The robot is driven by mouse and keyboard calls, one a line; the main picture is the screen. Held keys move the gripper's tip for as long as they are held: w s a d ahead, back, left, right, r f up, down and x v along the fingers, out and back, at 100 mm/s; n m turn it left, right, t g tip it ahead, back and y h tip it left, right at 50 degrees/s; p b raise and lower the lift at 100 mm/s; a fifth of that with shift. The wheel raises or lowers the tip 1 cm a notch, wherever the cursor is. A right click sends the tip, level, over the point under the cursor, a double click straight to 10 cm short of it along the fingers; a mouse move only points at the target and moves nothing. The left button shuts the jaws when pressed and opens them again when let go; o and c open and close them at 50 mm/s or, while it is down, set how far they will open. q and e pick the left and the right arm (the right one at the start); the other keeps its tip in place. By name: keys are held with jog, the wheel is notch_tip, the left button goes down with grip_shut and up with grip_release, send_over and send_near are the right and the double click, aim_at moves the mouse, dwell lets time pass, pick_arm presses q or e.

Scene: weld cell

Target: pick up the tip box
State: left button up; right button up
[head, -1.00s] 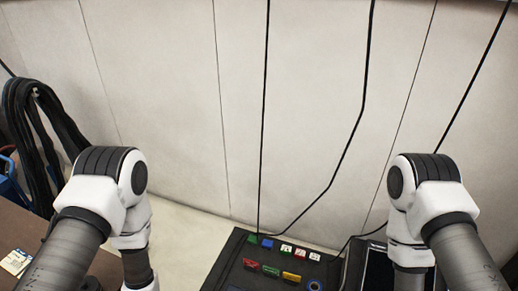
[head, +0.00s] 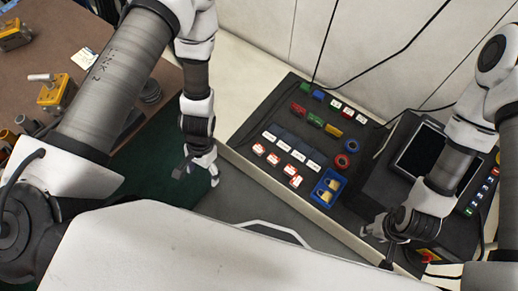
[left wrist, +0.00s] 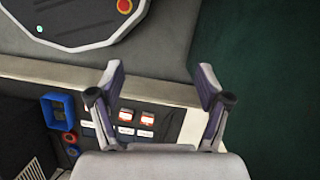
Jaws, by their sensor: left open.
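Several small boxes lie in rows on a black mat (head: 238,135); I cannot tell which one is the tip box. Nearest the edge are red-and-white boxes (head: 273,159), beside dark boxes with white labels (head: 291,146). Farther back are a red box (head: 299,109), a green box (head: 315,120) and a yellow box (head: 333,130). My left gripper (head: 197,170) is open and empty, left of the mat's front edge. In the left wrist view its fingers (left wrist: 160,75) are apart, with red-and-white boxes (left wrist: 126,115) beyond. My right gripper (head: 377,234) is at the mat's right end; its fingers are unclear.
A blue tray with yellow padlocks (head: 327,188) sits at the mat's front, near round spools (head: 342,160). A dark screen unit (head: 434,157) stands at the right. A brown bench (head: 60,30) with yellow metal parts (head: 57,94) is at the left.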

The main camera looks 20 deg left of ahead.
pick_arm(q)
jog(key=w+d+f+m+b, duration=0.1)
jog(key=w+d+f+b, duration=0.3)
jog(key=w+f+b, duration=0.75)
jog(key=m+t+b, duration=0.1)
jog(key=t+b, duration=0.2)
jog(key=b, duration=1.2)
send_over(259, 147)
notch_tip(259, 147, down, 6)
jog(key=shift+d+f, duration=0.1)
jog(key=shift+f, duration=0.05)
notch_tip(259, 147, down, 7)
jog(key=b, duration=0.3)
jog(key=shift+f, duration=0.15)
jog(key=shift+c, duration=1.1)
jog(key=c, duration=1.1)
